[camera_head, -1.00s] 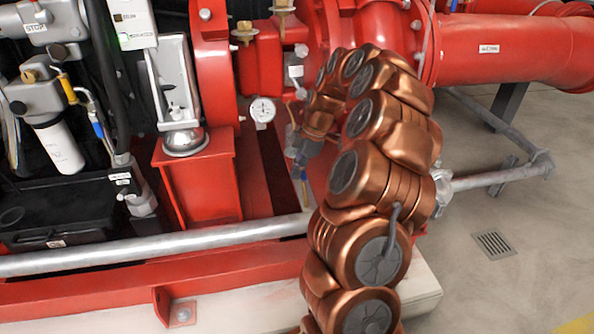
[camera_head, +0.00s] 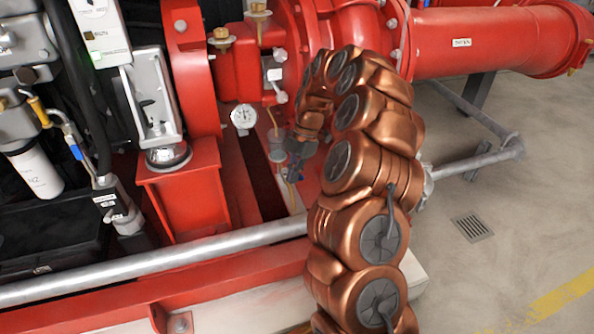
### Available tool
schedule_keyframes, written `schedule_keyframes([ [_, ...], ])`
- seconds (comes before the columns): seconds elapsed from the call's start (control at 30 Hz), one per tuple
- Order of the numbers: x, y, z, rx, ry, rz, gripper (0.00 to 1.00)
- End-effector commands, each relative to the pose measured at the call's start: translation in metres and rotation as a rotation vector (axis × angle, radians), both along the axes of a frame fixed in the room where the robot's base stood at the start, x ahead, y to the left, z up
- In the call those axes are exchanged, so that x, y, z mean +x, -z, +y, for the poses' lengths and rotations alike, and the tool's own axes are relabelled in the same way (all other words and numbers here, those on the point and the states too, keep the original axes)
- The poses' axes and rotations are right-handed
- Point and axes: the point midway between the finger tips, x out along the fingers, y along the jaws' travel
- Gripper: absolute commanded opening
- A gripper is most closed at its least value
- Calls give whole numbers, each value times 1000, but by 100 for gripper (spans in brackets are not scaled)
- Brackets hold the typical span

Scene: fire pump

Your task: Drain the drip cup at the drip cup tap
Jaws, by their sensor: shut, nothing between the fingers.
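My copper arm reaches down and away into the red pump frame. My gripper (camera_head: 295,164) is small in view, shut and empty, low beside the pump casing. A small greyish cup-like part (camera_head: 277,149), perhaps the drip cup, shows just left of the gripper under a thin copper tube (camera_head: 272,120). A thin brass-coloured pipe (camera_head: 291,196) runs down below the gripper. A bit of blue shows by the fingertips, perhaps the tap handle. The gripper and arm partly hide this spot, and I cannot tell whether the fingers touch anything.
A white dial gauge (camera_head: 243,117) is left of the gripper. A grey horizontal pipe (camera_head: 180,255) crosses in front, above the red base frame. A red pedestal (camera_head: 186,190) stands left. A large red pipe (camera_head: 500,40) runs right. Open floor with a drain grate (camera_head: 472,227) lies right.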

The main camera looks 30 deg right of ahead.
Motion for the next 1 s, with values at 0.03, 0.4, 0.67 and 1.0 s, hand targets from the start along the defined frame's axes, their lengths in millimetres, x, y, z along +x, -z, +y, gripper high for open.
schedule_keyframes([
  [0.03, 0, -1, -2, 0, 2, 1, 0],
  [0.4, 1, 0, -9, -1, 4, -1, 0],
  [0.67, 1, 0, -9, -1, 5, -2, 0],
  [1.0, 0, 0, -8, 0, 4, -1, 0],
])
